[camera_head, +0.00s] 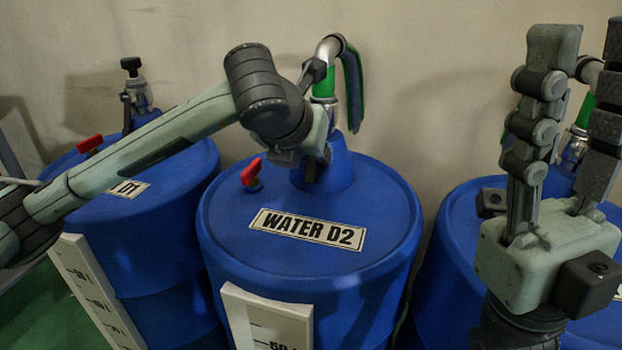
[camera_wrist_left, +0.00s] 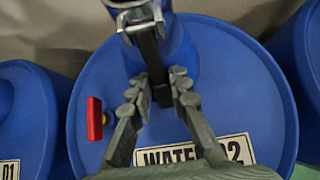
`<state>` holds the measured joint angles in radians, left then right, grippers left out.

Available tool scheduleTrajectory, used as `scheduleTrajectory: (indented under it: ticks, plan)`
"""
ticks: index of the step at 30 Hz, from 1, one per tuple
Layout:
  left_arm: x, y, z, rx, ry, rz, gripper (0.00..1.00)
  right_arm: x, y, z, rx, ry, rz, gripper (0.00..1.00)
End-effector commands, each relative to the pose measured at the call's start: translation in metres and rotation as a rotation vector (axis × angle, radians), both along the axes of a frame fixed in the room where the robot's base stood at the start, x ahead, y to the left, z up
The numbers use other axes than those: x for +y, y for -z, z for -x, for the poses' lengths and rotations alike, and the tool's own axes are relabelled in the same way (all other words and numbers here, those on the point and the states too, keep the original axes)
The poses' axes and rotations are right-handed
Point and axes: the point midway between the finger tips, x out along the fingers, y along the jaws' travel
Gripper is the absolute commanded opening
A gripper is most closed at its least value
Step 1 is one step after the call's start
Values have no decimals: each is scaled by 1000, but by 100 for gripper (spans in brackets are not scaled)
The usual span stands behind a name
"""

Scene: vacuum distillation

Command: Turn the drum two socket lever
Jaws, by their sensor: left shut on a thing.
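The blue drum marked WATER D2 (camera_head: 330,278) stands in the middle of the head view. Its metal socket (camera_head: 325,105) sits on a raised blue neck at the back of the lid. The left wrist view shows the socket (camera_wrist_left: 135,18) with a black lever (camera_wrist_left: 149,48) coming down from it. My left gripper (camera_head: 312,168) is at the front of the socket, and in the left wrist view its fingers (camera_wrist_left: 160,84) are shut on the lever's lower end. My right gripper (camera_head: 583,62) points up at the right with its fingers apart, empty.
A red valve handle (camera_head: 251,172) stands on the lid left of the socket. Drum D1 (camera_head: 150,218) is at the left with its own red handle (camera_head: 89,144). Another blue drum (camera_head: 455,240) is behind my right gripper. A green hose fitting (camera_head: 324,82) tops the socket, near the wall.

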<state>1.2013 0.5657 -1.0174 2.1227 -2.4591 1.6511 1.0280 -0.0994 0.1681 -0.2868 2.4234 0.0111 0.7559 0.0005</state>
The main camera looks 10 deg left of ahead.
Motion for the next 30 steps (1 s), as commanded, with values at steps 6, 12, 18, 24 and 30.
scheduleTrajectory:
  ticks: [6,12,18,24,30]
  plan:
    - [0,1,-4,-51,-2,11,0,2,-2,0,-25,3,22,40]
    - [0,0,-4,-52,-3,12,0,3,-3,-1,-22,3,22,40]
    - [0,0,-4,-51,-2,11,37,3,-2,-1,-21,3,22,40]
    - [0,1,-3,-48,-1,10,40,3,-2,-1,-21,3,22,40]
    - [0,-4,2,-48,-1,10,40,3,-3,0,-22,3,21,40]
